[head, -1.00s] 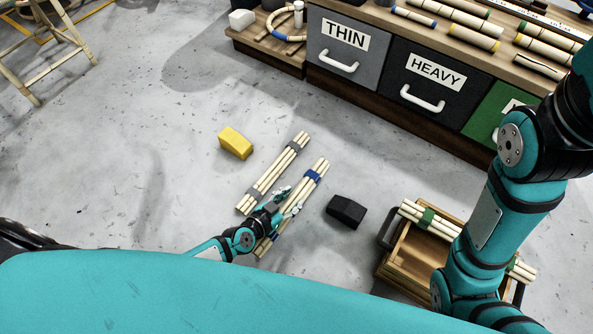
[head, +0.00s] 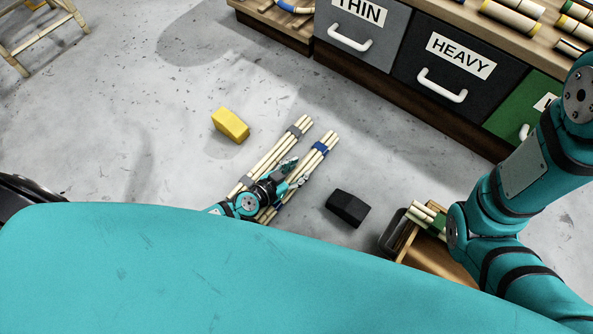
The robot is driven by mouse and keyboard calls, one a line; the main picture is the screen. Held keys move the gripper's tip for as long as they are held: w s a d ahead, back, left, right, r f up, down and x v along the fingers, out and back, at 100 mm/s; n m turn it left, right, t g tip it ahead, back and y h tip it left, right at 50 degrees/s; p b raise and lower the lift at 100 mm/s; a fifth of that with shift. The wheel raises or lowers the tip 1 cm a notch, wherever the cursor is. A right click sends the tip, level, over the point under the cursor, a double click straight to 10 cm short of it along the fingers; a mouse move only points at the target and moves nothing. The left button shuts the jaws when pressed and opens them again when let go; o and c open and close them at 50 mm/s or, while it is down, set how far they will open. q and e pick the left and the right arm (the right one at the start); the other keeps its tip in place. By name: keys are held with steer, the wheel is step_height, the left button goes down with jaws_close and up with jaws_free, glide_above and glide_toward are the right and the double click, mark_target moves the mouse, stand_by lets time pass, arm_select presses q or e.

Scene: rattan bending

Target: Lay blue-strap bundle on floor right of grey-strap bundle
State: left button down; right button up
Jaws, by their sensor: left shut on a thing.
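The blue-strap bundle (head: 313,157) of pale rattan poles is at the middle of the head view, just right of the grey-strap bundle (head: 271,157). The two run nearly parallel with a narrow gap. The grey-strap bundle lies on the floor. My left gripper (head: 291,176) is shut on the blue-strap bundle near its middle and hides part of it. The bundle looks at or very close to floor level; I cannot tell whether it fully touches. My right arm comes in at the right, but its gripper is out of view.
A yellow block (head: 231,125) lies left of the bundles and a black block (head: 347,208) to their right. A wooden crate (head: 436,259) with green-strap poles (head: 428,218) stands at the lower right. Drawers labelled THIN (head: 361,25) and HEAVY (head: 455,66) line the back.

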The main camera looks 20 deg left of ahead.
arm_select(q)
steer(key=shift+f, duration=0.15)
steer(key=c, duration=0.8)
jaws_free()
